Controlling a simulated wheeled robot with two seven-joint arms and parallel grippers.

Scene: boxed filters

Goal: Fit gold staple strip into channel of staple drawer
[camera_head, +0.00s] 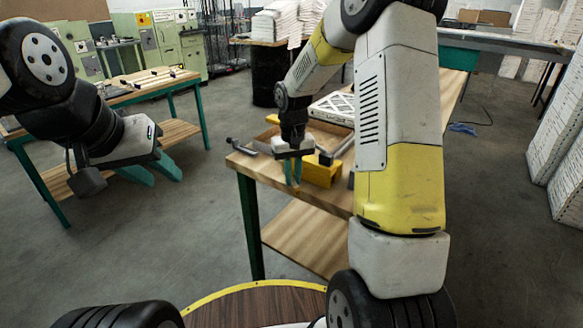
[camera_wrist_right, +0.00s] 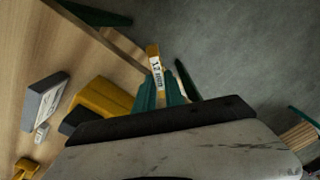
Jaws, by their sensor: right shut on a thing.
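My right gripper (camera_head: 292,172) is over the near edge of the wooden workbench. In the right wrist view its teal fingers (camera_wrist_right: 163,88) are closed around a narrow gold strip (camera_wrist_right: 154,52) with a white printed label, whose end sticks out past the fingertips. The strip cannot be made out in the head view. A yellow body (camera_head: 322,170) lies on the bench just right of the right gripper. A grey bar-like part (camera_head: 336,150) lies near it; I cannot tell whether it is the staple drawer. My left gripper (camera_head: 153,172) is empty, its teal fingers apart, in the air left of the bench.
The wrist view shows a grey block (camera_wrist_right: 45,101) and a small yellow piece (camera_wrist_right: 26,168) on the bench. In the head view, a grey handle-like part (camera_head: 246,148) lies at the bench's left corner and a white lattice panel (camera_head: 335,106) lies behind. Open floor separates the benches.

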